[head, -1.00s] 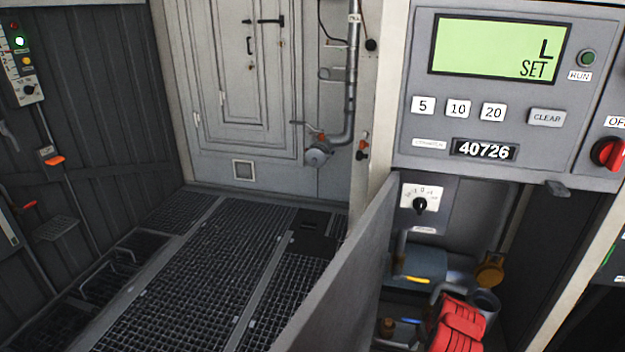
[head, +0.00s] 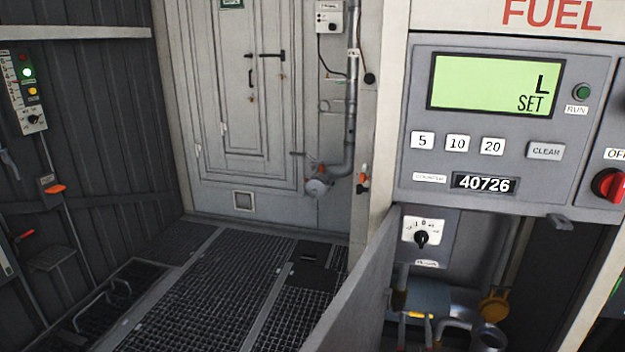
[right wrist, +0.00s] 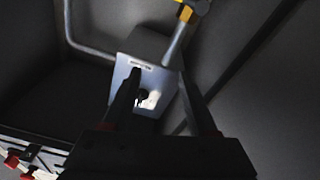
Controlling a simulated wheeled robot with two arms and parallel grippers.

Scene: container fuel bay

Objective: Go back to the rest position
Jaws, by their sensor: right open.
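My right gripper shows in the right wrist view (right wrist: 160,80) as two dark fingers standing apart, with nothing held between them. Beyond the fingers is a pale plate with a dark knob (right wrist: 144,96). A grey pipe with a yellow band (right wrist: 187,13) comes down close to the right finger's tip. In the head view the lower compartment is dim and cluttered at the bottom edge, and I cannot make out the gripper clearly there. My left gripper is not in view.
The fuel panel (head: 400,160) reads "SET" at the right. Below it are a selector plate (head: 437,228) and a yellow-brown fitting (head: 494,306). An open grey door (head: 355,290) stands left of the compartment. The grated floor (head: 215,290) is clear.

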